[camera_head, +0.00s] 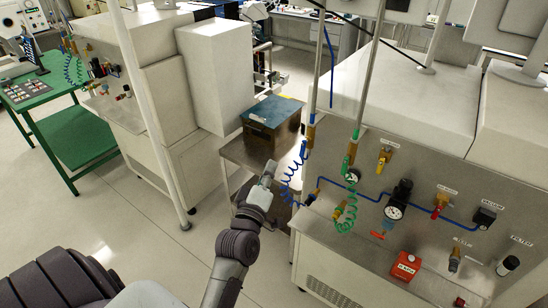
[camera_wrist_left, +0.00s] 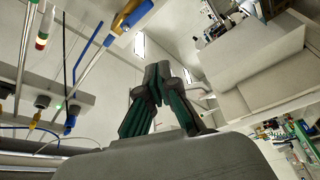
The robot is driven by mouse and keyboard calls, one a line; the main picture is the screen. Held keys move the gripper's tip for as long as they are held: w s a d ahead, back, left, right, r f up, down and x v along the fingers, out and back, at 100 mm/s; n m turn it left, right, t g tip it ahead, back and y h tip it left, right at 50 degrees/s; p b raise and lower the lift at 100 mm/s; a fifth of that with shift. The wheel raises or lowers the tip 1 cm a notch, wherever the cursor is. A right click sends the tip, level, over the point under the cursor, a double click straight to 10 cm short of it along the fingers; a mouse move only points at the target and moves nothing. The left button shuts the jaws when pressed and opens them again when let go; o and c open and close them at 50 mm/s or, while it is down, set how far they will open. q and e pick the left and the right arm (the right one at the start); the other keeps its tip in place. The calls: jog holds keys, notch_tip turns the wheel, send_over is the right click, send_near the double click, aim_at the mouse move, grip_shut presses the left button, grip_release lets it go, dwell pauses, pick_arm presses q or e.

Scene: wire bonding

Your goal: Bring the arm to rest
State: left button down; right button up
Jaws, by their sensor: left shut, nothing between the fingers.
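My left arm (camera_head: 238,245) reaches up from the bottom middle of the head view. Its left gripper (camera_head: 268,172) is in the air in front of the metal stand between the two machines. In the left wrist view the dark fingers with green inner faces of the left gripper (camera_wrist_left: 158,72) come together at their tips. The gripper is shut and empty. My right gripper is not in view.
A dark box with a blue top (camera_head: 273,112) sits on the metal stand (camera_head: 240,155). A green table (camera_head: 45,90) stands at the far left. The floor at the left is open.

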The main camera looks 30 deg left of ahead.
pick_arm(q)
jog(key=shift+s, duration=0.15)
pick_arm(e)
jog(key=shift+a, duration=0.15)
pick_arm(q)
jog(key=shift+d, duration=0.1)
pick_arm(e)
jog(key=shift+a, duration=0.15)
